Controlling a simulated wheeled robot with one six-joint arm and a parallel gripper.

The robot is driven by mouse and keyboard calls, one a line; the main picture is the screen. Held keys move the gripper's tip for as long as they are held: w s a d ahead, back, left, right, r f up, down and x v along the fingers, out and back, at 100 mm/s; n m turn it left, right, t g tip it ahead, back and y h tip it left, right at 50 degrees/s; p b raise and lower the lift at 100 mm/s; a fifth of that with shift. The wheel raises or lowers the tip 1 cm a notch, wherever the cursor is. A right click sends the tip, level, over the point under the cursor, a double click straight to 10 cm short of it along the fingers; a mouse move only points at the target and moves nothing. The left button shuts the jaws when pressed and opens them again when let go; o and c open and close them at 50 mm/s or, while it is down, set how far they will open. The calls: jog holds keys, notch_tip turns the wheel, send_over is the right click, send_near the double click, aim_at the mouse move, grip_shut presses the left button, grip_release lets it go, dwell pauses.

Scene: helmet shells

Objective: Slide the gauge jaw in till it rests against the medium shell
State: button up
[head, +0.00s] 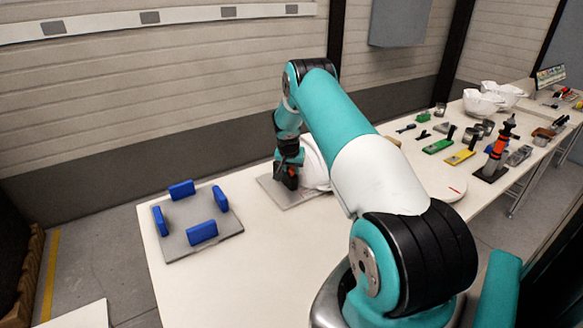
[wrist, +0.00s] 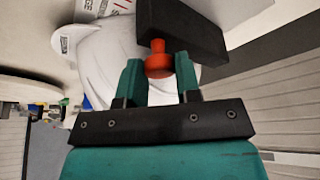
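The white helmet shell (head: 316,166) stands on the table, partly hidden behind my arm; it also fills the middle of the wrist view (wrist: 105,62). The gauge has a flat grey base plate (head: 272,188). Its jaw is a dark block (head: 279,172), seen large in the wrist view (wrist: 190,27), with a red knob (wrist: 158,63). My gripper (wrist: 160,68) has its two green fingers on either side of the knob, closed against it; it also shows in the head view (head: 290,163). The jaw is close to the shell; whether they touch cannot be told.
A grey plate with blue blocks (head: 202,232) lies at the table's left end. A round white disc (head: 450,188) is right of my arm. Tools, a red-and-black stand (head: 498,150) and white shells (head: 482,103) stand farther right. The table front left is clear.

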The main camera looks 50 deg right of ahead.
jog(key=shift+d+f+b, duration=0.1)
jog(key=shift+f+b, duration=0.05)
jog(key=shift+b, duration=0.8)
grip_shut()
jog(key=shift+r, duration=0.2)
jog(key=o, duration=1)
grip_release()
jog(key=shift+o, duration=0.2)
jog(key=b+v, duration=0.3)
jog(key=v, duration=1.4)
jog(key=shift+s+r+b, duration=0.15)
jog(key=shift+r+b, duration=0.05)
jog(key=shift+b, duration=0.2)
